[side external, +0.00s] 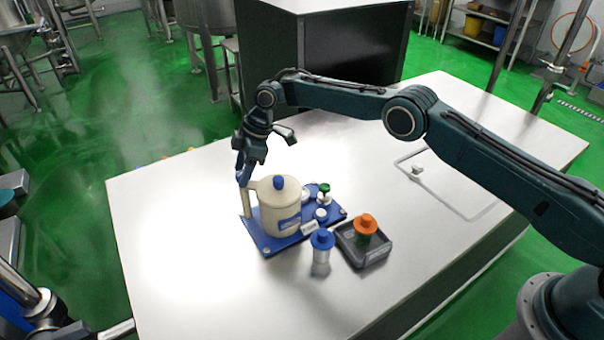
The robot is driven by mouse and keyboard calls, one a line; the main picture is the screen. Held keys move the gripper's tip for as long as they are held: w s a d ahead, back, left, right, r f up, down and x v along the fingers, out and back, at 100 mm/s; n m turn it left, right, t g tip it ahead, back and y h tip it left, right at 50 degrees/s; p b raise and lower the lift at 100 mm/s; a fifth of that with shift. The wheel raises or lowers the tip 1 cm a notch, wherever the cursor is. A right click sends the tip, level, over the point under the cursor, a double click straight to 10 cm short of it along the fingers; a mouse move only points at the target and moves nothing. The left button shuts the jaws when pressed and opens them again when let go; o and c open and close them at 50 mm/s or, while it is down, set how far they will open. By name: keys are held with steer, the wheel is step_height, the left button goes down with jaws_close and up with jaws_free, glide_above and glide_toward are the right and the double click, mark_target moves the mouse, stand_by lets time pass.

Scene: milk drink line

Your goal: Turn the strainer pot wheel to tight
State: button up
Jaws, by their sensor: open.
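The cream strainer pot (282,215) stands upright on a blue base plate (262,243) near the middle of the table. A blue knob (279,183) sits on top of its lid. A cream upright with an arm joins the pot's left side. My gripper (243,178) points down over the top of this upright, left of the lid knob. It is open, with nothing visibly held. Blue shows at its fingertips; I cannot tell whether this is a wheel or part of the fingers, nor whether they touch. No tight marking is readable.
Small white fittings, one with a green top (324,188), stand right of the pot. A blue-topped clear container (322,242) stands in front. An orange-topped piece (367,222) sits in a dark tray (376,254). The white table (170,235) is clear at left.

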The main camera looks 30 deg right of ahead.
steer(key=c, duration=1)
steer(key=shift+m, duration=0.6)
steer(key=m, duration=0.2)
steer(key=m+t, duration=0.1)
steer(key=shift+s+a+m+t+h, duration=0.1)
steer(key=shift+s+m+t+h, duration=0.05)
steer(key=shift+m+t+h, duration=0.2)
steer(key=m+h, duration=0.1)
steer(key=m, duration=0.1)
steer(key=m+t, duration=0.1)
steer(key=m, duration=0.2)
steer(key=shift+a+m+h, duration=0.15)
steer(key=shift+m+h, duration=0.1)
steer(key=shift+h, duration=0.1)
steer(key=m+h, duration=0.1)
steer(key=m, duration=0.1)
steer(key=m+h, duration=0.1)
steer(key=m, duration=0.2)
steer(key=shift+a+m+t, duration=0.15)
steer(key=shift+m+t, duration=0.15)
steer(key=shift+t, duration=0.05)
steer(key=shift+m+h, duration=0.7)
steer(key=shift+m, duration=1)
steer(key=shift+m+h, duration=0.4)
steer(key=shift+m, duration=0.5)
